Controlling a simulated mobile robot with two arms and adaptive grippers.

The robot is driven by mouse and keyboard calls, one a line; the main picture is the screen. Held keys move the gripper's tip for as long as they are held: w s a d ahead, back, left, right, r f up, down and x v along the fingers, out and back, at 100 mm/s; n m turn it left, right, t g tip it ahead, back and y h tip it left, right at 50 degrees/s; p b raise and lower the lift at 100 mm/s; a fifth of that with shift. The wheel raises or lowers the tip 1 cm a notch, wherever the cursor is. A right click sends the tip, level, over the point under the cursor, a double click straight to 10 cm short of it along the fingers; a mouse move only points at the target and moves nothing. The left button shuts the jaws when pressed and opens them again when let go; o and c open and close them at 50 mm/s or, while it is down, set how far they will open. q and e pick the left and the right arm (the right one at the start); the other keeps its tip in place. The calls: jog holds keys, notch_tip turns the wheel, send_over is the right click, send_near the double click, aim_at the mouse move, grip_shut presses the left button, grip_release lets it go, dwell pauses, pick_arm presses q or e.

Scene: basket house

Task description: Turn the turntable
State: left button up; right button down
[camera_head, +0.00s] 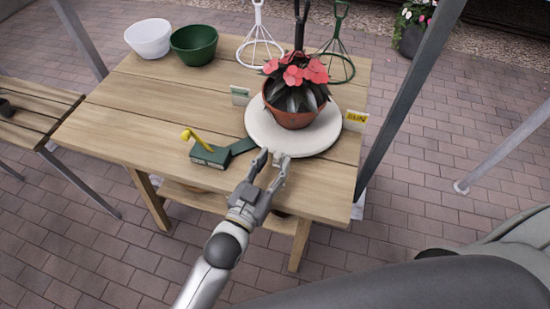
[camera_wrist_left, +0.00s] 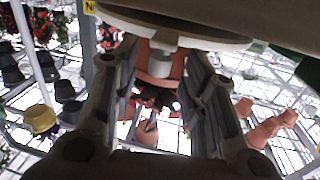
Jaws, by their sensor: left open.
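The turntable (camera_head: 318,141) is a round white disc at the right side of the wooden table. A terracotta pot with a red-flowered plant (camera_head: 296,98) stands on it. Small signs stand beside it: a yellow one reading "SUN" (camera_head: 355,119) on the right and a pale one (camera_head: 240,95) on the left. In the left wrist view the disc's rim (camera_wrist_left: 205,36) crosses above the open fingers (camera_wrist_left: 160,95). I cannot tell whether they touch it. My right gripper is not in view.
A green block with a yellow lever (camera_head: 207,154) sits left of my left gripper. White (camera_head: 148,38) and green (camera_head: 194,45) bowls and wire stands (camera_head: 259,48) are at the table's back. A grey post (camera_head: 405,100) rises at the right. The table's left front is clear.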

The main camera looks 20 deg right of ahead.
pick_arm(q)
jog(key=shift+w+d, duration=0.5)
jog(key=shift+w, duration=0.05)
jog(key=shift+c, duration=0.5)
grip_shut()
